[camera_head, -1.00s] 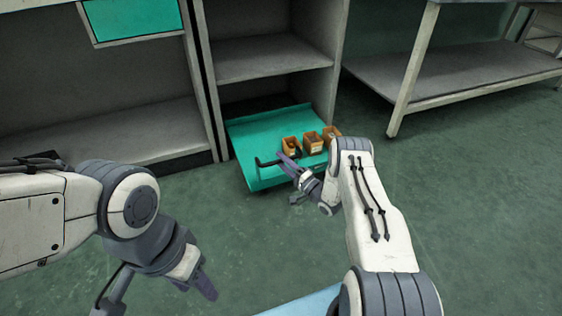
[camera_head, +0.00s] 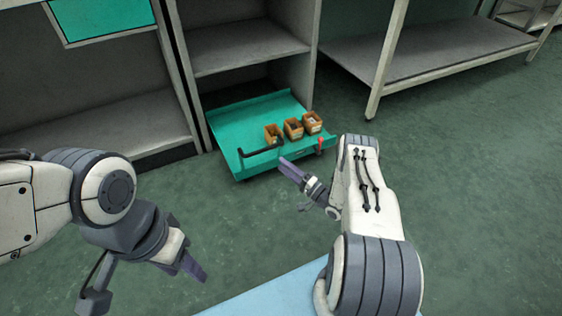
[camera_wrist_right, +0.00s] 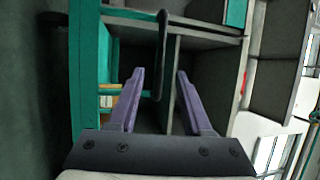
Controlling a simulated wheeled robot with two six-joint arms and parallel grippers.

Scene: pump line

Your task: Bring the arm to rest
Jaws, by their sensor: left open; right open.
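My right gripper (camera_head: 290,168) is in front of the teal cart (camera_head: 222,122), apart from its black handle (camera_head: 260,151). In the right wrist view its two purple fingers (camera_wrist_right: 157,100) are spread with nothing between them, and the black handle (camera_wrist_right: 162,60) shows beyond them. My left gripper (camera_head: 192,268) hangs at the lower left over the green floor and holds nothing that I can see. Its fingers overlap in this view.
Several small orange bins (camera_head: 293,128) stand on the cart. A grey shelf unit (camera_head: 245,62) is behind it. A grey bench (camera_head: 430,55) stands at the upper right. A light blue surface (camera_head: 270,292) is at the bottom. Open floor (camera_head: 480,180) lies to the right.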

